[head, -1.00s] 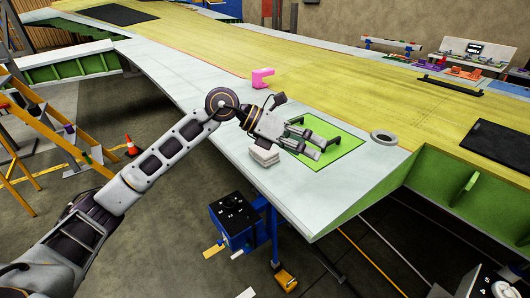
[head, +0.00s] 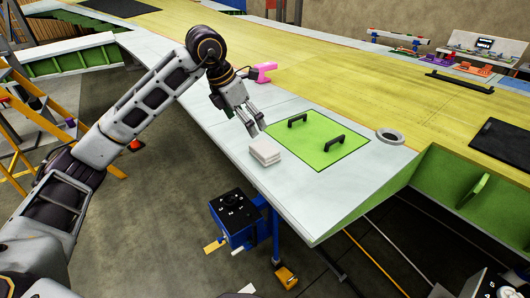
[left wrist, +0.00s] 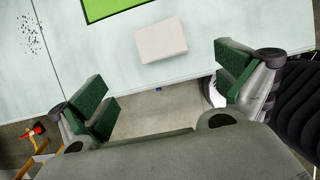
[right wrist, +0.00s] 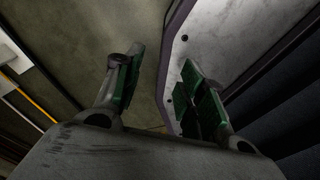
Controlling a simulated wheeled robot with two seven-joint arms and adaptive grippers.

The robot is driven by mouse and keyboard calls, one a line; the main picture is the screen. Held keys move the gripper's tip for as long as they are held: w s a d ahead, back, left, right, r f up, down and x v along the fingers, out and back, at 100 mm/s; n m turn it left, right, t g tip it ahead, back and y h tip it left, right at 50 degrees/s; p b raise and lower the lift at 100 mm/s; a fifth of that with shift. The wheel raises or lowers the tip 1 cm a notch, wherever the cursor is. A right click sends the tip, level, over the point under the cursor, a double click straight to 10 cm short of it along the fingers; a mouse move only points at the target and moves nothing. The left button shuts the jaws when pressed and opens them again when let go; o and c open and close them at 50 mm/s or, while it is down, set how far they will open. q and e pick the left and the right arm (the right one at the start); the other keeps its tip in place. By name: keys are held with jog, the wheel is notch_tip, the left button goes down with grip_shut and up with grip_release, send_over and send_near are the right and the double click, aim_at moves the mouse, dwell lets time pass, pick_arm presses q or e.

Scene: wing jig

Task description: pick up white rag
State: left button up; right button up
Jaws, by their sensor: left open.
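The white rag (head: 265,152) is a small folded stack lying on the pale wing skin, close to its front edge and just left of the green panel. It also shows in the left wrist view (left wrist: 161,40), ahead of the fingers and near the wing edge. My left gripper (head: 256,131) is open and empty, pointing down above and slightly behind the rag. In the left wrist view its green-padded fingers (left wrist: 165,90) are spread wide, with the rag beyond them. My right gripper (right wrist: 162,85) is open and empty in the right wrist view; it is not in the head view.
The green panel (head: 320,146) with two black handles lies right of the rag. A grey ring (head: 390,136) and a pink tool (head: 264,72) are on the wing. A blue stand (head: 236,220) is below the front edge. An orange ladder (head: 30,130) stands at left.

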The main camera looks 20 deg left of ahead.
pick_arm(q)
jog(key=shift+f, duration=0.1)
send_over(261, 149)
jog(key=s+a, duration=0.1)
jog(key=s, duration=0.1)
notch_tip(261, 149, down, 7)
jog(key=shift+w+a+r+p, duration=0.1)
jog(key=shift+p, duration=0.3)
jog(key=shift+w+f, duration=0.2)
jog(key=shift+f, duration=0.3)
pick_arm(e)
jog(key=shift+s+a+r, duration=0.15)
jog(key=shift+a+r, duration=0.05)
jog(key=shift+a, duration=0.25)
jog(key=shift+s+a+r, duration=0.1)
jog(key=shift+a+r, duration=0.1)
jog(key=shift+a, duration=0.25)
jog(key=shift+d, duration=0.2)
